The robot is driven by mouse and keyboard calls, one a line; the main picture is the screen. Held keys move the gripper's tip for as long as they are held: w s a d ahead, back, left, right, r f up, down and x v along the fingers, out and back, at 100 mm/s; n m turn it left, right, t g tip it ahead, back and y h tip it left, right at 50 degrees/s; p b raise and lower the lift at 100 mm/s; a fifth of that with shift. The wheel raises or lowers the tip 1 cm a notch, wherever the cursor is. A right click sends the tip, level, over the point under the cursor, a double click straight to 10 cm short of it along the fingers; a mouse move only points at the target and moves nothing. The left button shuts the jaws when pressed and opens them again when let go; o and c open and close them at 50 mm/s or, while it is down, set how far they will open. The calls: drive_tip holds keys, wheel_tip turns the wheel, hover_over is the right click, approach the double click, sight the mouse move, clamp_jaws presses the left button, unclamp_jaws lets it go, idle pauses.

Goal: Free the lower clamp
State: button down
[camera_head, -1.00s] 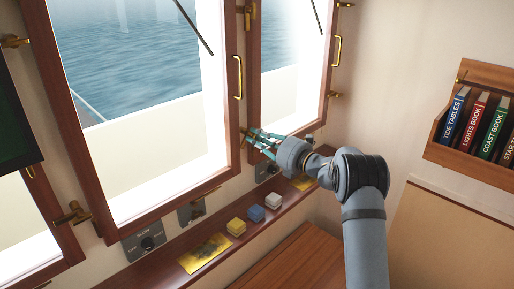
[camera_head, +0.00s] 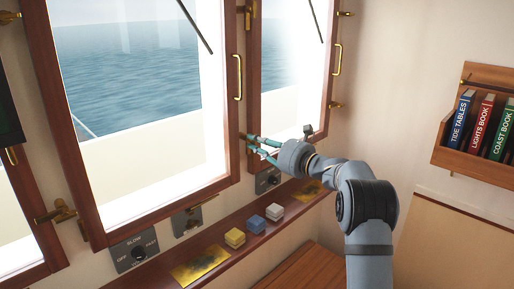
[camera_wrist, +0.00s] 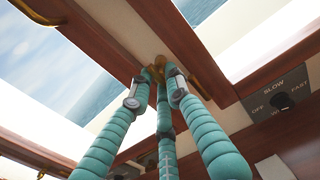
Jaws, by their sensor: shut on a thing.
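The lower clamp (camera_wrist: 159,72) is a small brass fitting on the post between two wood-framed windows. In the wrist view my gripper's teal ribbed fingers (camera_wrist: 164,80) converge on it and are shut on it. A curved brass bar (camera_wrist: 203,86) shows just beside the fingertips. In the head view my gripper (camera_head: 252,144) reaches in from the right to the low end of the same post, and the fingertips mostly hide the clamp. An upper brass clamp (camera_head: 249,12) shows higher on the post. I cannot tell how far the lower clamp is turned.
A ledge (camera_head: 222,254) under the windows holds yellow (camera_head: 235,238), blue (camera_head: 256,224) and white (camera_head: 275,211) blocks. The left window (camera_head: 155,207) has a brass handle (camera_head: 238,77). A wiper switch panel (camera_head: 136,251) sits below it. A bookshelf (camera_head: 440,157) hangs at right.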

drive_tip(key=shift+d+f, duration=0.1)
drive_tip(key=shift+d, duration=0.1)
drive_tip(key=c, duration=1.7)
unclamp_jaws()
drive_tip(key=shift+w, duration=0.1)
drive_tip(key=v, duration=1.2)
drive_tip(key=x, duration=1.2)
drive_tip(key=shift+a, duration=0.15)
